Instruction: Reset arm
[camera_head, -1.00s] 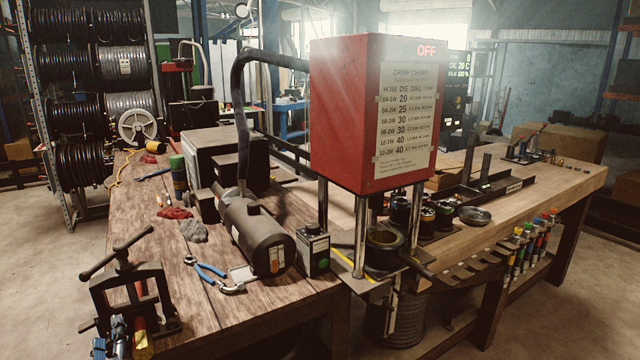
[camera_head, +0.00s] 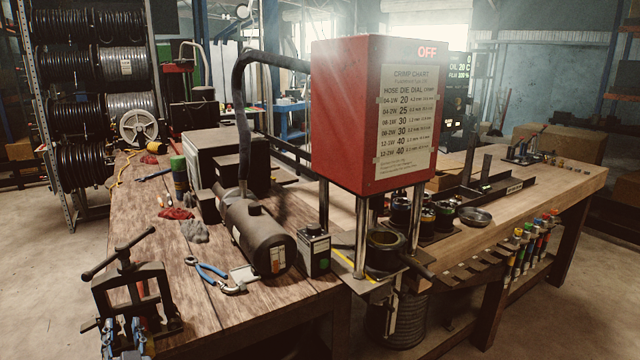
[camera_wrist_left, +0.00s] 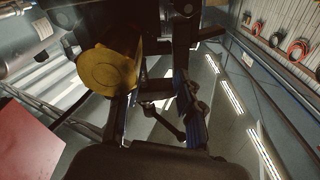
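My left gripper (camera_head: 124,338) is at the bottom left in the head view, in front of the black vise (camera_head: 128,285) at the table's near corner. Its two blue fingers stand apart with nothing seen between them. My right gripper is not in view.
The red crimper (camera_head: 375,115) reads OFF, with its open die ring (camera_head: 386,240) below. Blue-handled pliers (camera_head: 208,270), a grey cylindrical motor (camera_head: 255,235) and a small black box (camera_head: 315,250) are on the wooden table. The floor at the lower left is clear.

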